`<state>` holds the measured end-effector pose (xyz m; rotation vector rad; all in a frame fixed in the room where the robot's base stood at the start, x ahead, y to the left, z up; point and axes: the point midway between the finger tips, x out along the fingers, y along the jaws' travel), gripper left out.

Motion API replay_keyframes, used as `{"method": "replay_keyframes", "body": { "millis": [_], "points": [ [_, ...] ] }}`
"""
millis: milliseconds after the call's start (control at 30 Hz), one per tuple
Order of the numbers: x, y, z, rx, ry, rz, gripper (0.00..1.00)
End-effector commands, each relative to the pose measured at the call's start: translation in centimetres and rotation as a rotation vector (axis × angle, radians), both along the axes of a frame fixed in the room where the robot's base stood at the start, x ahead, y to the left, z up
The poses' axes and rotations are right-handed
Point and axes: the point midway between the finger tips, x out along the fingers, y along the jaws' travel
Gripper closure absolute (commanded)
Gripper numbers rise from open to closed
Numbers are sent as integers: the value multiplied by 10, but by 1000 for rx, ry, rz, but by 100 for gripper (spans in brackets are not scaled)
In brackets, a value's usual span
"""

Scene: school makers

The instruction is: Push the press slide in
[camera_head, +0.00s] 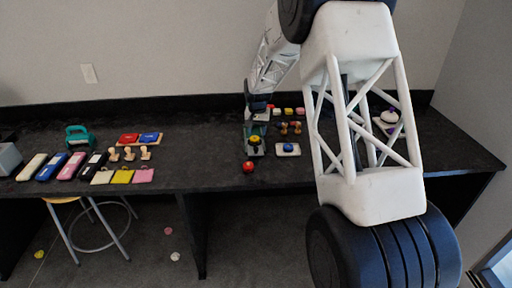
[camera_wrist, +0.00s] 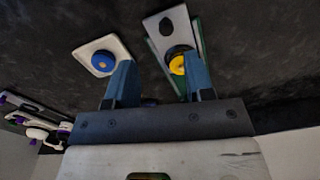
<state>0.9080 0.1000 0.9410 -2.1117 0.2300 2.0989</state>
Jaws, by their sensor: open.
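The press is likely the narrow grey-and-green device (camera_head: 249,151) with a round yellow knob (camera_head: 255,140), on the black table near its middle. In the wrist view its grey plate (camera_wrist: 158,30) has a dark oval spot, and the yellow knob (camera_wrist: 177,65) sits lower down. Which part is the slide I cannot tell for sure. My gripper (camera_wrist: 160,78) is open, with nothing visible between its two blue fingers. Its right finger overlaps the device's near end, beside the yellow knob; contact cannot be told. In the head view my gripper (camera_head: 257,114) is small and dark, at the device's far end.
A white plate with a blue knob (camera_head: 288,148) stands right of the device. A red knob (camera_head: 248,166) lies near the front edge. Several stamps and small coloured blocks stand behind. Pads, cases and a teal tool (camera_head: 79,137) lie at left.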

Motion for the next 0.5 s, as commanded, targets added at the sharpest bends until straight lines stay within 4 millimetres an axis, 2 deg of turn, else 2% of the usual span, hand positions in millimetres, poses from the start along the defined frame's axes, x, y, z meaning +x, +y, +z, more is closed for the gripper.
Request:
{"method": "replay_keyframes", "body": {
  "millis": [200,500],
  "points": [
    [12,4,-16,-1,6,-6,52],
    [13,5,-16,-1,6,-6,52]
  ]
}}
